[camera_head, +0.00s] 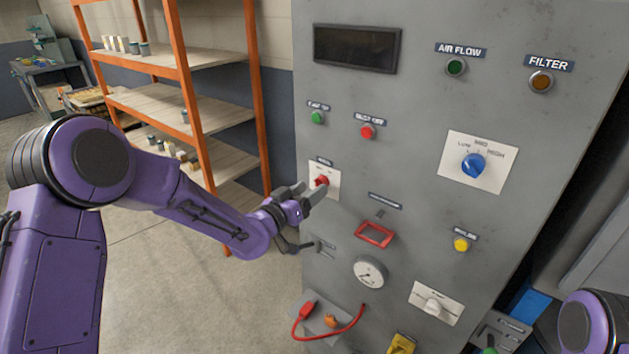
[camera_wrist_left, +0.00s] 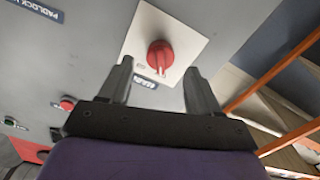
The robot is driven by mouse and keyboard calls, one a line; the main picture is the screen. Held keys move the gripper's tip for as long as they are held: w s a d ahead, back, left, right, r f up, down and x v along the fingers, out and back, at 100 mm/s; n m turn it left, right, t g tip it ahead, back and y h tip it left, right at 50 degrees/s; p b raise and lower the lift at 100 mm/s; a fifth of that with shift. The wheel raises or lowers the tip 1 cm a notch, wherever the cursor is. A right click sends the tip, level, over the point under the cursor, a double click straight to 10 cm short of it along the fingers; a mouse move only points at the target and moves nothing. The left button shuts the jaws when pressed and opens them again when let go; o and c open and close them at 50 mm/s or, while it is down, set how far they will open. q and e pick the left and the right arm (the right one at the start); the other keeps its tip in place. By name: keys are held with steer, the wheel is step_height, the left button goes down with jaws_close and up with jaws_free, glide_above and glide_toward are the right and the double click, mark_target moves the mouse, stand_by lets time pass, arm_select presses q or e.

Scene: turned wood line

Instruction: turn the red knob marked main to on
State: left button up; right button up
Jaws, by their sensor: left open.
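The red knob (camera_head: 322,181) sits on a white plate on the left part of the grey cabinet front. It also shows in the left wrist view (camera_wrist_left: 160,56), with a pale pointer mark on it. A small dark label above the plate is too small to read in the head view. My left gripper (camera_head: 311,192) is open in front of the knob. In the left wrist view its two fingers (camera_wrist_left: 158,82) stand apart, one to each side below the knob, and the knob shows beyond the tips. I cannot tell whether they touch it. My right gripper is not in view.
A red push button (camera_head: 367,131) and a green one (camera_head: 317,117) are above the knob. A red-framed switch (camera_head: 374,234) and a round gauge (camera_head: 369,272) are below right. A blue selector (camera_head: 473,165) is farther right. Orange-framed shelves (camera_head: 190,100) stand left of the cabinet.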

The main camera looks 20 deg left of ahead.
arm_select(q)
steer(key=shift+x, duration=1.25)
steer(key=c, duration=1)
steer(key=shift+c, duration=0.2)
